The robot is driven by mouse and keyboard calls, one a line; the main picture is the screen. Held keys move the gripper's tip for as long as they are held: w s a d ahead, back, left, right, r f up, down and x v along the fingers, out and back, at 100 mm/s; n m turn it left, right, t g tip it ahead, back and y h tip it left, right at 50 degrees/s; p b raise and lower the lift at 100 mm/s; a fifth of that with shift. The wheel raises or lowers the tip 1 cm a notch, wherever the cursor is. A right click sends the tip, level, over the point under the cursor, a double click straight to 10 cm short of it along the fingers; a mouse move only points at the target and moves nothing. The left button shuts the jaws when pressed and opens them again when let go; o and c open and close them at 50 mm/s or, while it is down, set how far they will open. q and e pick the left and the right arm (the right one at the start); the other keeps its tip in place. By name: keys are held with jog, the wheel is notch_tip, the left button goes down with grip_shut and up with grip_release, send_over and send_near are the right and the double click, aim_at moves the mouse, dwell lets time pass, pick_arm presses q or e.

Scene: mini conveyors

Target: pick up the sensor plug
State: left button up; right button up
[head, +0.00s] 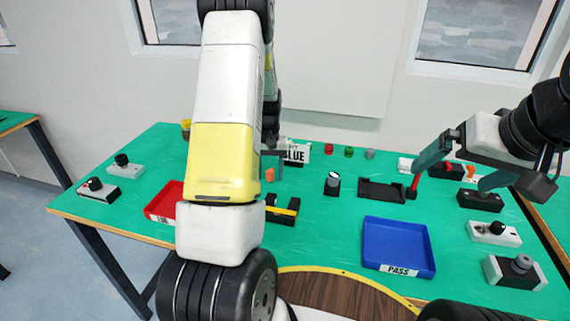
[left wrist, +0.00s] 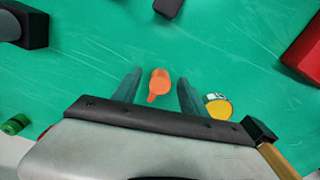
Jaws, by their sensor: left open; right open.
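An orange plug-like piece with a round body and narrow tip, which I take for the sensor plug, lies on the green table; in the left wrist view the plug (left wrist: 159,84) sits between the fingers of my open left gripper (left wrist: 158,78), with a gap on each side. In the head view the orange piece (head: 270,174) shows just right of my left arm, which hides most of that gripper. My right gripper (head: 449,180) is open at the right side, its fingers spread above black fixtures, apart from the plug.
A yellow-and-white round piece (left wrist: 217,106) lies just right of the left gripper's fingers. A black stand with a yellow bar (head: 283,209), a red tray (head: 163,204) and a blue PASS tray (head: 398,247) are nearer the front.

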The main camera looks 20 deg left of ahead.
aim_at(270, 173)
pick_arm(q)
jog(key=shift+f, duration=0.1)
jog(key=shift+c, duration=0.4)
grip_shut()
jog(key=shift+r, duration=0.55)
jog(key=r, duration=0.1)
jog(key=s+r, duration=0.1)
jog(key=shift+d+r, duration=0.2)
jog(key=shift+r, duration=0.1)
jog(key=s+d, duration=0.1)
jog(key=s, duration=0.3)
jog(key=s+d, duration=0.2)
jog(key=s, duration=0.2)
jog(key=s+d+r, duration=0.1)
jog(key=s+d, duration=0.1)
jog(key=s, duration=0.2)
jog(key=shift+s+d+r, duration=0.1)
jog(key=shift+s+d, duration=0.05)
jog(key=shift+s, duration=0.2)
jog(key=shift+s+d, duration=0.3)
jog(key=shift+s, duration=0.2)
jog(key=shift+d+f+n, duration=0.3)
jog(key=shift+d+f, duration=0.05)
jog(key=shift+d, duration=0.25)
